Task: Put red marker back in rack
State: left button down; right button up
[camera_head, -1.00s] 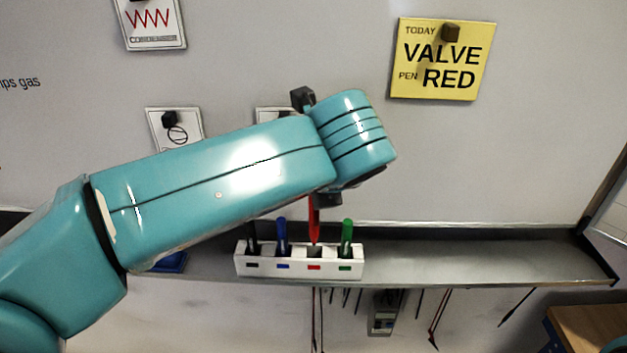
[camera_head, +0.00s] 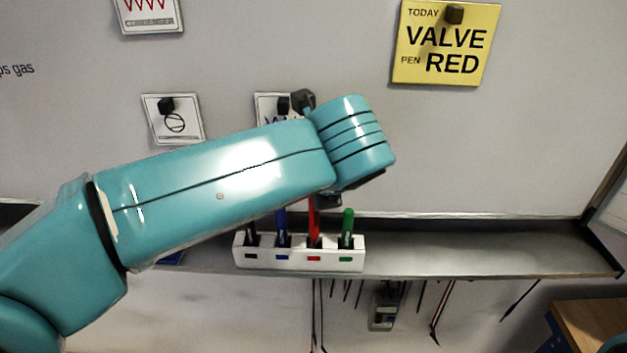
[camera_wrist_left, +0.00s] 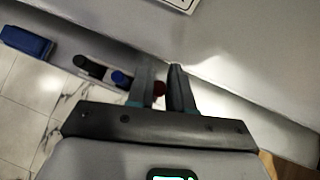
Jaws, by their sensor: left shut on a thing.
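The white rack (camera_head: 300,264) stands on the grey ledge, with black, blue, red and green labels on its front. My left gripper (camera_head: 327,199), mostly hidden behind my teal wrist in the head view, is shut on the red marker (camera_head: 314,221). The red marker is upright, its lower end in the red-labelled slot; how deep it sits is hidden. In the left wrist view the fingers (camera_wrist_left: 160,92) close around the red marker's end (camera_wrist_left: 159,88). My right gripper is out of view.
The black marker (camera_head: 251,234), blue marker (camera_head: 282,222) and green marker (camera_head: 347,222) stand in the other slots, close beside the red one. The ledge (camera_head: 460,248) is clear to the right. A blue object (camera_wrist_left: 27,41) lies left of the rack.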

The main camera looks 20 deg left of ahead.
pick_arm(q)
jog(key=shift+f+b, duration=0.7)
jog(key=shift+f, duration=0.35)
jog(key=shift+c, duration=1.9)
grip_release()
notch_tip(320, 180, up, 10)
jog(key=p, duration=1)
jog(key=shift+r, duration=0.1)
